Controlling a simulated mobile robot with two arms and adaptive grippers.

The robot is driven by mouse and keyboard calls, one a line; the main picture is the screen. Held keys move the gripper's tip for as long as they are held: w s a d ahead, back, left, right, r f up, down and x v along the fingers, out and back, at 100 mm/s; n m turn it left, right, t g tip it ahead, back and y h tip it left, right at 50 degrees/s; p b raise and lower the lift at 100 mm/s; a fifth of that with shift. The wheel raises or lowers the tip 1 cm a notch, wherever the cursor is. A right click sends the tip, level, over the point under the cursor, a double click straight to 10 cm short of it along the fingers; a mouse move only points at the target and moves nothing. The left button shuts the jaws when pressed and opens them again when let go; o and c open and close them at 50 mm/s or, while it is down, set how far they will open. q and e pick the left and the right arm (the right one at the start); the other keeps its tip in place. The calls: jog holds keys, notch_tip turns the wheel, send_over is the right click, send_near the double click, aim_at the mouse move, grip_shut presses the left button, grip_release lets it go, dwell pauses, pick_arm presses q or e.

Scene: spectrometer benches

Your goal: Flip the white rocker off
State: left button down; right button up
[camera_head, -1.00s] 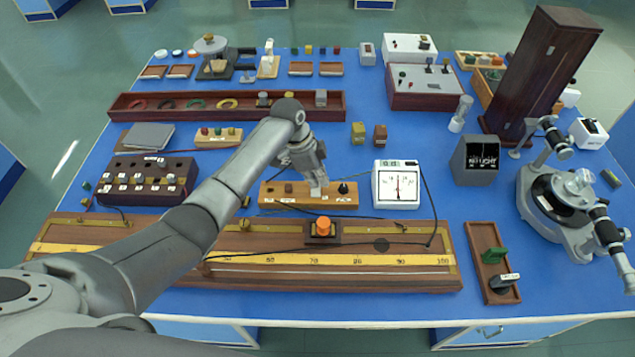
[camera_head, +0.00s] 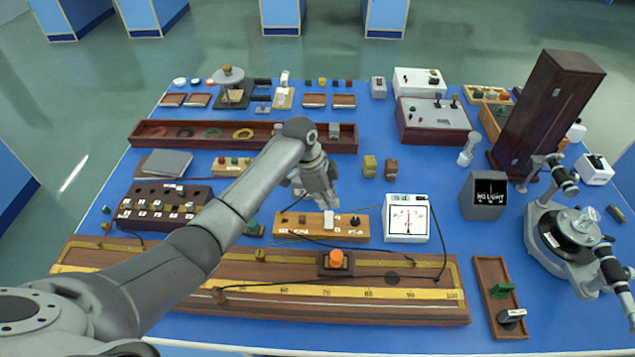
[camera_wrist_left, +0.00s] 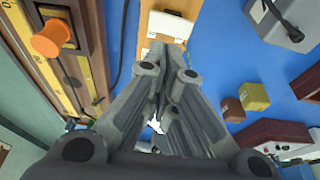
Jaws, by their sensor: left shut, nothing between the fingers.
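The white rocker (camera_head: 328,220) sits on a light wooden board (camera_head: 290,227) near the middle of the bench. It also shows in the left wrist view (camera_wrist_left: 170,24), just beyond my fingertips. My left gripper (camera_head: 325,204) is shut and empty. It hangs just behind and above the rocker, apparently clear of it. In the left wrist view the closed fingers (camera_wrist_left: 168,72) point towards the board and partly cover it. The rocker's exact tilt is too small to tell. The lamp box (camera_head: 484,195) reads "NO LIGHT". My right gripper is not in view.
A white meter (camera_head: 407,217) stands right of the board, with a black knob (camera_head: 355,221) on the board between. In front lies a long scale bench (camera_head: 250,305) with an orange knob (camera_head: 336,259). Dark cables cross between them. Blue bench surface is free behind the board.

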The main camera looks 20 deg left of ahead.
pick_arm(q)
jog(key=s+b+v, duration=0.1)
jog(key=v, duration=0.6)
jog(key=shift+s+d, duration=0.2)
jog(key=shift+d, duration=0.15)
jog(key=shift+r, duration=0.1)
